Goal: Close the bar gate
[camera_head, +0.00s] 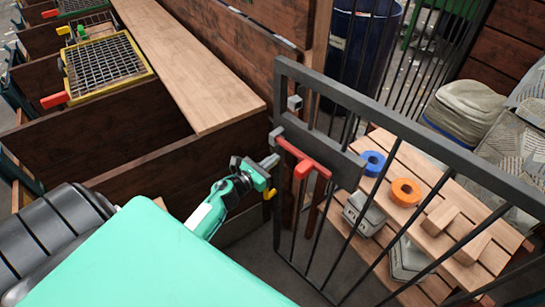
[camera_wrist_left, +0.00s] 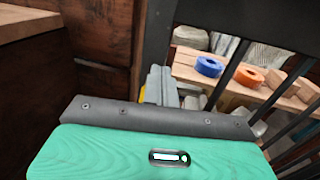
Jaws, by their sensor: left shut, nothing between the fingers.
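The bar gate (camera_head: 410,130) is a dark grey metal frame with thin upright bars, standing at the right of the head view. A grey plate with a red T-shaped handle (camera_head: 303,160) sits near its left upright. In the left wrist view the gate's dark upright (camera_wrist_left: 155,45) rises just beyond my fingers. My left gripper (camera_head: 271,161) is shut and empty, just left of that upright and close to the red handle. Its fingers also show in the wrist view (camera_wrist_left: 160,86). I cannot tell whether they touch the gate. My right gripper is out of view.
A wooden plank top (camera_head: 190,60) and dark wooden walls stand on the left. Behind the gate bars, a slatted table (camera_head: 385,140) holds a blue ring (camera_head: 372,163), an orange ring (camera_head: 406,192) and wooden blocks. A dark blue barrel (camera_head: 362,45) stands at the back.

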